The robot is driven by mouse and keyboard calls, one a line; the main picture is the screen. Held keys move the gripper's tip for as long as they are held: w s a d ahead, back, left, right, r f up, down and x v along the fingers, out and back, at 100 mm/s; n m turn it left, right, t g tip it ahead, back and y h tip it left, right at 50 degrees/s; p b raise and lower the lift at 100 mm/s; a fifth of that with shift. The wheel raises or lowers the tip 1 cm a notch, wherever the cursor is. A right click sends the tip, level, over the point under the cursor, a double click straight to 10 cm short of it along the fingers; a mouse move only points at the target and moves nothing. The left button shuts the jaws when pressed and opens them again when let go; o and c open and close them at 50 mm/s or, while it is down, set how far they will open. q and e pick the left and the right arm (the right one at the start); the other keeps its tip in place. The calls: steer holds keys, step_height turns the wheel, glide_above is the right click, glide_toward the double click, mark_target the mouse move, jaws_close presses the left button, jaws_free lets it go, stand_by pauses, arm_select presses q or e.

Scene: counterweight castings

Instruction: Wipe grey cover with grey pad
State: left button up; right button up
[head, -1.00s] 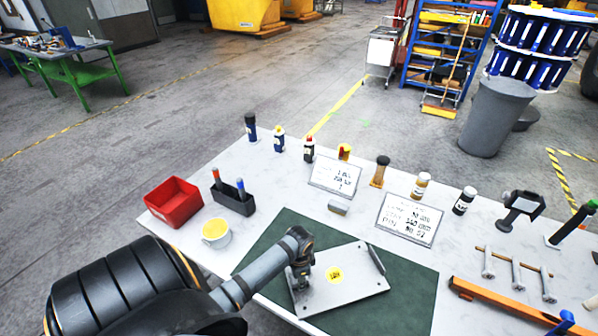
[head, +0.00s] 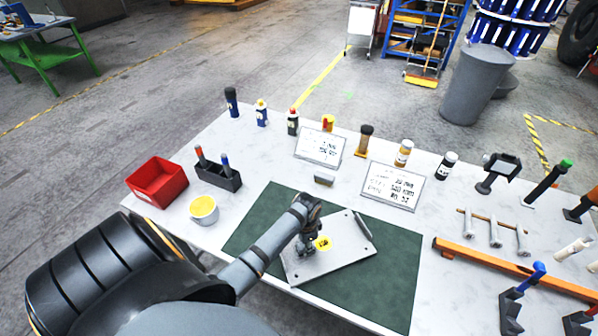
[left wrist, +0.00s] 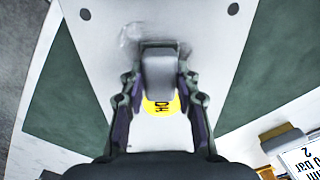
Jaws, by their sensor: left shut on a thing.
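The grey cover (head: 340,255) is a pale flat plate with a yellow round label (head: 322,243) and a dark handle-like bar along its right edge. It lies tilted in angle on the green mat. My left gripper (head: 305,250) is over the cover's left part, beside the label. In the left wrist view my left gripper (left wrist: 160,100) is shut on the grey pad (left wrist: 159,75), which is at the cover's surface (left wrist: 190,30) and partly hides the label. I cannot tell how firmly it touches. A faint smudge shows near the pad. My right gripper is out of view.
The green mat (head: 385,285) lies under the cover. A small grey block (head: 324,180), two sign plates and several bottles stand behind. An orange bar (head: 500,262) lies right.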

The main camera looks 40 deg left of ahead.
arm_select(q)
steer(key=shift+w+d, duration=0.55)
steer(key=shift+w, duration=0.3)
steer(key=shift+s+d+r+p, duration=0.1)
steer(key=shift+s+d+p, duration=0.35)
steer(key=shift+d, duration=0.25)
steer(key=shift+s+a+f, duration=0.1)
steer(key=shift+s+a, duration=0.45)
steer(key=shift+s, duration=0.4)
steer(key=shift+s+a+f, duration=0.1)
steer(key=shift+s+a, duration=0.45)
steer(key=shift+s, duration=0.35)
steer(key=shift+s+a+r, duration=0.1)
steer(key=shift+s+a, duration=0.35)
steer(key=shift+s, duration=0.3)
steer(key=shift+s+a, duration=0.45)
steer(key=shift+s, duration=0.25)
steer(key=shift+w, duration=0.1)
steer(key=shift+r, duration=3.05)
